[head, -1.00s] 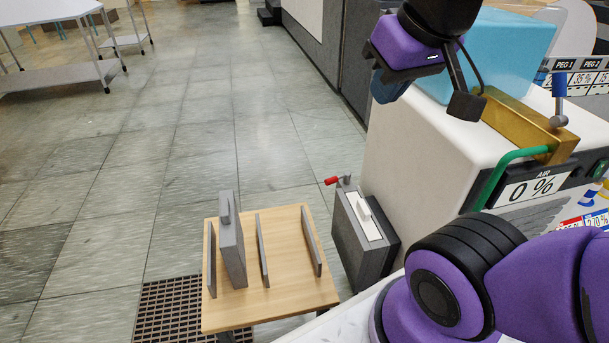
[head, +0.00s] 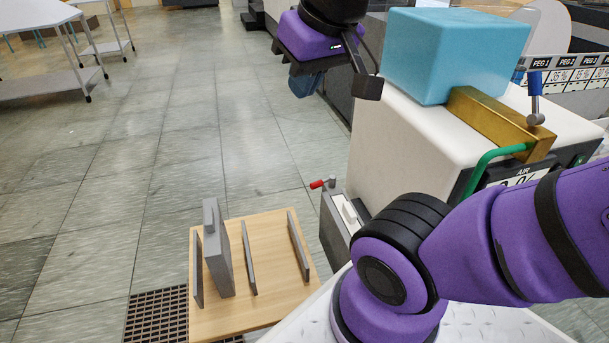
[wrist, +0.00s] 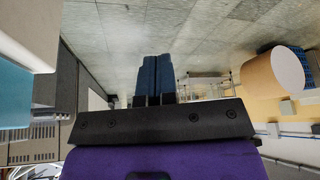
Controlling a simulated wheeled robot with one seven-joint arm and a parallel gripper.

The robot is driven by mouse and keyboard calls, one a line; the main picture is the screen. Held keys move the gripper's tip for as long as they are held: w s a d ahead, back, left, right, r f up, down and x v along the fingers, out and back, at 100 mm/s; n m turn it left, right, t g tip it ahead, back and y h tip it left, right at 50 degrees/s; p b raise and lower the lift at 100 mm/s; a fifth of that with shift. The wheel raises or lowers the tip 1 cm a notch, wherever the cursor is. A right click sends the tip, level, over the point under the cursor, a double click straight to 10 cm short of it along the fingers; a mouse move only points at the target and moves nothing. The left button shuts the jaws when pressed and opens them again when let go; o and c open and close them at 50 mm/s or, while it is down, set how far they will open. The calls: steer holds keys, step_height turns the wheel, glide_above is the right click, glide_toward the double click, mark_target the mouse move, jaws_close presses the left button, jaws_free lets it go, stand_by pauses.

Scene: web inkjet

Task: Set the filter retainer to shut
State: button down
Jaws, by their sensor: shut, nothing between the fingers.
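A small lever with a red grip (head: 317,184), which looks like the filter retainer, sits at the top left of a grey filter housing (head: 332,222) on the side of the white machine. Its red end points left, out over the floor. A pale panel with a handle (head: 349,212) shows in the housing's top. My arm hides the housing's right and lower parts. My gripper (head: 306,88) is shut and empty, in the air above and left of the machine, well apart from the lever. In the wrist view its blue fingers (wrist: 155,75) are together; the lever is not visible there.
A wooden stand (head: 268,262) with upright dividers holds a grey filter panel (head: 218,250) left of the housing. A turquoise block (head: 445,50), a brass bar (head: 495,118) and a green handle (head: 490,165) are on the machine.

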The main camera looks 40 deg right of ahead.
steer(key=w+d+f+m+g, duration=0.1)
steer(key=w+d+m+g, duration=0.15)
steer(key=w, duration=0.45)
steer(key=w+d+f+m+g, duration=0.1)
steer(key=w+d+m, duration=0.25)
steer(key=w, duration=0.45)
steer(key=w+d+f+m+g+h, duration=0.1)
steer(key=w+d+f+m+g, duration=0.2)
steer(key=w+f, duration=0.35)
steer(key=w+d+f+m, duration=0.4)
steer(key=w+d+f, duration=0.1)
steer(key=f, duration=0.3)
steer(key=w+d+f+m+g+h, duration=0.1)
steer(key=w+d+f+m+g, duration=0.2)
steer(key=w+f, duration=0.35)
steer(key=m+g+h, duration=0.1)
steer(key=m, duration=0.4)
glide_toward(323, 184)
steer(key=w+d+f, duration=0.1)
steer(key=w+f, duration=0.3)
steer(key=f, duration=0.1)
steer(key=shift+s+a+f, duration=0.1)
steer(key=shift+s+f, duration=0.2)
steer(key=shift+s, duration=0.65)
steer(key=shift+s+a+f, duration=0.1)
steer(key=shift+s+f, duration=0.15)
steer(key=shift+s, duration=0.75)
